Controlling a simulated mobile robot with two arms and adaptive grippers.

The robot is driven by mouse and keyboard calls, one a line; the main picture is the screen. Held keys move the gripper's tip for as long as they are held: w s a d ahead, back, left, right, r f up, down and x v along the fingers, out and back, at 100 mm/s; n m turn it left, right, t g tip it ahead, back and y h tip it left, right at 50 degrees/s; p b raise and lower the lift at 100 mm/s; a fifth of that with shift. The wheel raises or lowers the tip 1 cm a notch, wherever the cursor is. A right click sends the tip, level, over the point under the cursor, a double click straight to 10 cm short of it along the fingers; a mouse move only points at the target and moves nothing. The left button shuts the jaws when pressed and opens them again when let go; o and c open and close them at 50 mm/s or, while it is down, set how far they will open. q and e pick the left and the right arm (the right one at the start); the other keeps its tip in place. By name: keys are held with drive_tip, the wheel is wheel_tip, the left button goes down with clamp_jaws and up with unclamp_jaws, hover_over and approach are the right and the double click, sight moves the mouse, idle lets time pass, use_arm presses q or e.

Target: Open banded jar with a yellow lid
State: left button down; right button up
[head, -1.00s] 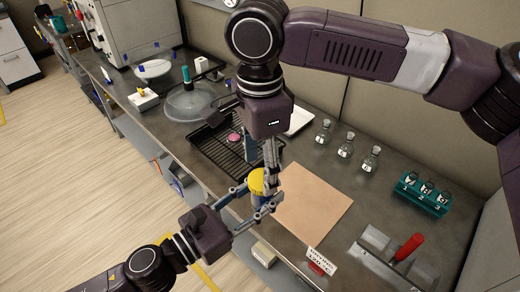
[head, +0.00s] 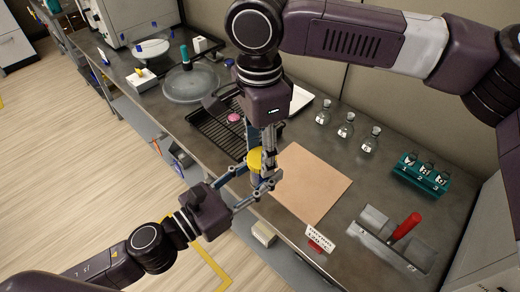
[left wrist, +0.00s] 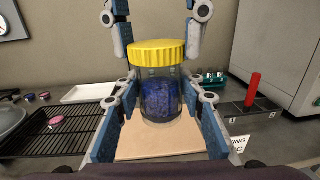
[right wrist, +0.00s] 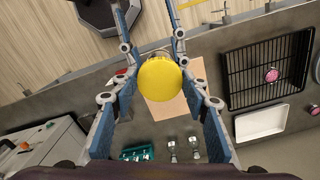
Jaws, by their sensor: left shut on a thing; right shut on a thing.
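The jar (left wrist: 160,98) is clear glass with dark blue-purple grains inside and a ribbed yellow lid (left wrist: 157,52). It is upright, and the lid is on its top. My left gripper (head: 257,184) is shut on the jar's body from the side and seems to hold it up near the counter's front edge. My right gripper (right wrist: 160,80) points down from above and is shut on the lid, with a finger on either side. The lid also shows in the head view (head: 255,161), where fingers hide most of the jar.
A tan mat (head: 310,185) lies right of the jar. A black wire rack (head: 213,130) is behind it. Three stoppered flasks (head: 346,127), a teal rack (head: 422,175), a small sign (head: 320,238) and a red-handled item (head: 406,228) stand to the right.

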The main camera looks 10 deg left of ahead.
use_arm(q)
drive_tip(key=shift+s+d+r, duration=0.15)
drive_tip(key=shift+s+d, duration=0.1)
use_arm(e)
drive_tip(key=n, duration=0.4)
drive_tip(key=shift+w+a, duration=0.1)
drive_tip(key=n, duration=0.3)
drive_tip(key=shift+n, duration=0.4)
drive_tip(key=n, duration=0.3)
drive_tip(key=shift+n, duration=0.3)
drive_tip(key=n, duration=0.3)
drive_tip(key=shift+r+n, duration=0.1)
drive_tip(key=shift+n, duration=0.2)
drive_tip(key=n, duration=1.4)
drive_tip(key=shift+d, duration=0.25)
drive_tip(key=n, duration=0.5)
drive_tip(key=shift+r, duration=0.1)
drive_tip(key=n, duration=0.7)
drive_tip(key=shift+w, duration=0.15)
drive_tip(key=n, duration=0.7)
drive_tip(key=shift+w, duration=0.1)
drive_tip(key=n, duration=0.5)
drive_tip(key=shift+a+n, duration=0.1)
drive_tip(key=shift+n, duration=0.3)
drive_tip(key=shift+r, duration=0.1)
